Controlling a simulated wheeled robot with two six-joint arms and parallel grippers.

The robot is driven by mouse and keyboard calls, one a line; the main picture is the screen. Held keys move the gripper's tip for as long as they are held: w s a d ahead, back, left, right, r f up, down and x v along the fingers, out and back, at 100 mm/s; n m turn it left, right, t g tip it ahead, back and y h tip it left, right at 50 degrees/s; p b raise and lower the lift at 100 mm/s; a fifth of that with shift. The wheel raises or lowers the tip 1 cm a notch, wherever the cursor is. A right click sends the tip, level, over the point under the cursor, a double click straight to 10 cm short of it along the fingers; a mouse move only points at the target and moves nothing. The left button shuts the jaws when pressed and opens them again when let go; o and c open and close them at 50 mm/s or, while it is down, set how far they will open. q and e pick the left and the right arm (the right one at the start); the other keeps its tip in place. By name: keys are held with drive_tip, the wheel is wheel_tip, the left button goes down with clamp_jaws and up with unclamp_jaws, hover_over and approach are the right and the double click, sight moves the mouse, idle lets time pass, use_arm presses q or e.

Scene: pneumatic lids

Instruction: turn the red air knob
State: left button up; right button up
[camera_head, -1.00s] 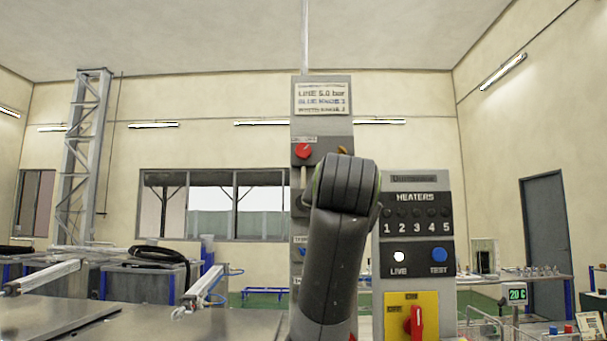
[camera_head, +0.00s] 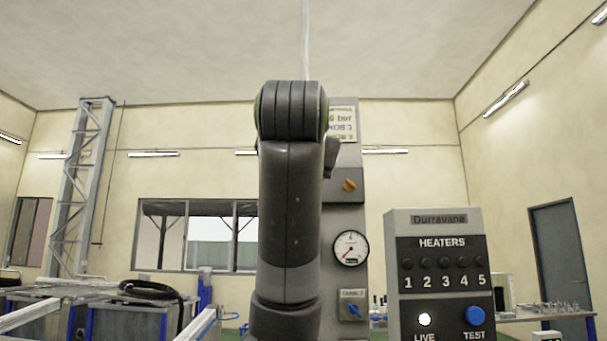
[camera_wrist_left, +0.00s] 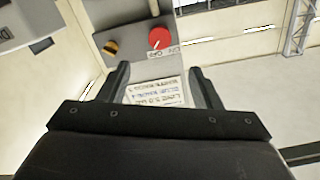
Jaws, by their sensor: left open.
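The red air knob (camera_wrist_left: 159,38) shows in the left wrist view, on the grey panel (camera_wrist_left: 150,69), which appears upside down there. My left gripper (camera_wrist_left: 158,69) is open, with one finger to each side of the picture. The knob appears between and beyond the fingertips, and nothing is between the fingers. My right gripper is in neither view.
A yellow-orange knob (camera_head: 349,185), a pressure gauge (camera_head: 351,249) and a blue knob (camera_head: 352,311) sit on the same panel. A heater box (camera_head: 440,225) stands close on the right. A printed sign (camera_wrist_left: 153,92) is beside the red knob in the wrist view.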

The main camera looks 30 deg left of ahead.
use_arm(q)
drive_tip(key=p+x, duration=0.4)
drive_tip(key=x, duration=0.8)
drive_tip(key=shift+w, duration=0.3)
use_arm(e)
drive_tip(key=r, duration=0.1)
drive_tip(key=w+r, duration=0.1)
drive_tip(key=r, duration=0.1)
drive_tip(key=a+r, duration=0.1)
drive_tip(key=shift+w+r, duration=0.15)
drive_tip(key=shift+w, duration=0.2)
use_arm(q)
drive_tip(key=shift+a, duration=0.1)
drive_tip(key=c, duration=1)
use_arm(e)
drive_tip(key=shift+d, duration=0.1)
